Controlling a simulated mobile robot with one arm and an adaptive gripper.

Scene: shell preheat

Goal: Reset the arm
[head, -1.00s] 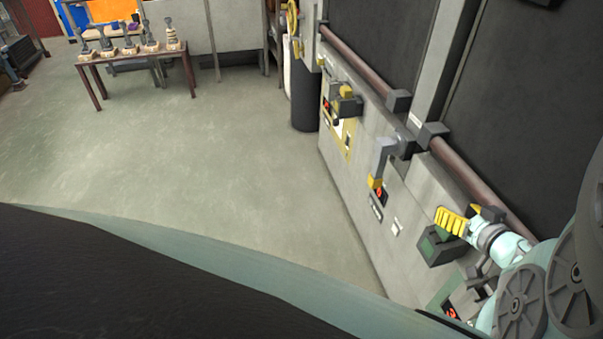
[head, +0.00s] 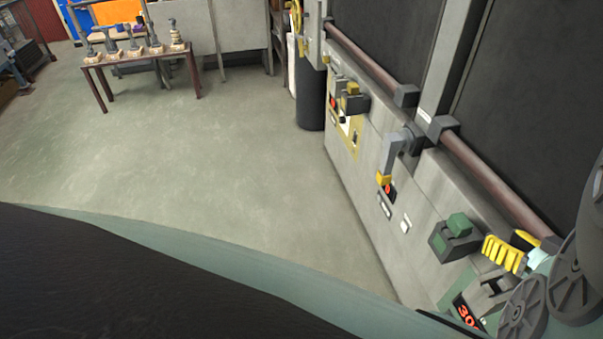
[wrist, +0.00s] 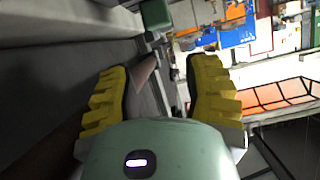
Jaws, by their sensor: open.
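My gripper (head: 515,250) is at the lower right of the head view, in front of the grey machine panel (head: 380,235). Its yellow ribbed fingers (wrist: 160,95) stand wide apart in the wrist view with nothing between them. A dark box with a green top (head: 455,232) is on the panel just left of the gripper, apart from it. A green block also shows at the top of the wrist view (wrist: 155,13). Part of my arm covers the lower right corner of the head view.
A brown rail (head: 480,180) runs along the panel. A grey lever with a yellow end (head: 388,160) and a yellow-topped switch box (head: 353,100) stick out farther along. A brown table (head: 105,85) with several tools stands far left. The floor between is clear.

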